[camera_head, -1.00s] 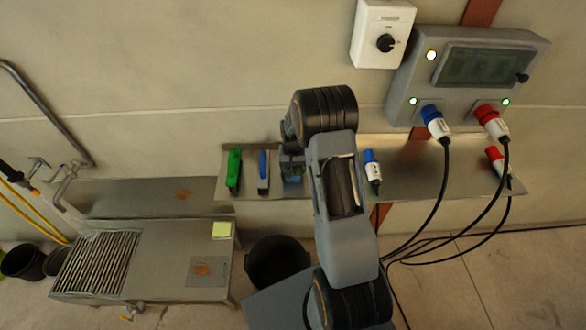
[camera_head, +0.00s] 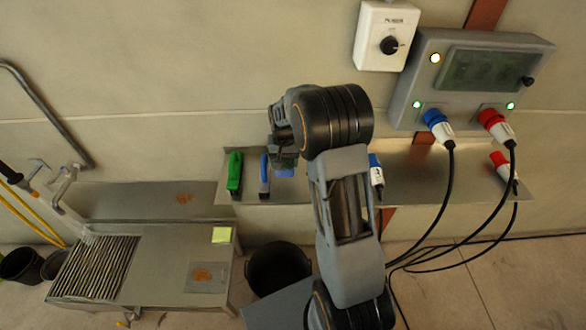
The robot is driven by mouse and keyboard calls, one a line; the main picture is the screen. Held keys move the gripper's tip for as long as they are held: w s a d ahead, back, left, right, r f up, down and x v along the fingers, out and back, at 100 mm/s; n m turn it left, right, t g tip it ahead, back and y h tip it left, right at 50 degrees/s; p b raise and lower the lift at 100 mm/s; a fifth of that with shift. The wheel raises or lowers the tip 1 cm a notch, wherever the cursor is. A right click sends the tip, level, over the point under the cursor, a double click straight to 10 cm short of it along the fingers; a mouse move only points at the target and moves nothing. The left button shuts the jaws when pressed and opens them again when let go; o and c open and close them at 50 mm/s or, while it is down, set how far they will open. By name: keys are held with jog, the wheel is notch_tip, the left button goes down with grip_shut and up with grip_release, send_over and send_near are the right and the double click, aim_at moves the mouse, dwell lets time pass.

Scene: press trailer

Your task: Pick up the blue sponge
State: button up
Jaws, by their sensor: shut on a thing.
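The blue sponge (camera_head: 284,173) shows as a small blue patch just below my gripper (camera_head: 285,161), over the metal shelf (camera_head: 410,185). My gripper is shut on the sponge and points down. The fingers and most of the sponge are hidden by the gripper body, and I cannot tell how far the sponge is above the shelf.
A green-handled brush (camera_head: 235,172) and a blue-handled brush (camera_head: 264,175) lie on the shelf just left of my gripper. A blue plug (camera_head: 376,172) stands right of my arm. A sink bench (camera_head: 170,265) with a yellow sponge (camera_head: 222,235) is lower left; a dark bucket (camera_head: 278,268) is below.

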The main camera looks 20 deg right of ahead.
jog(key=s+a+r+b, duration=0.1)
jog(key=a+r, duration=0.4)
jog(key=a, duration=0.5)
jog(key=shift+s+b, duration=0.2)
jog(key=shift+b, duration=0.3)
jog(key=shift+r, duration=0.1)
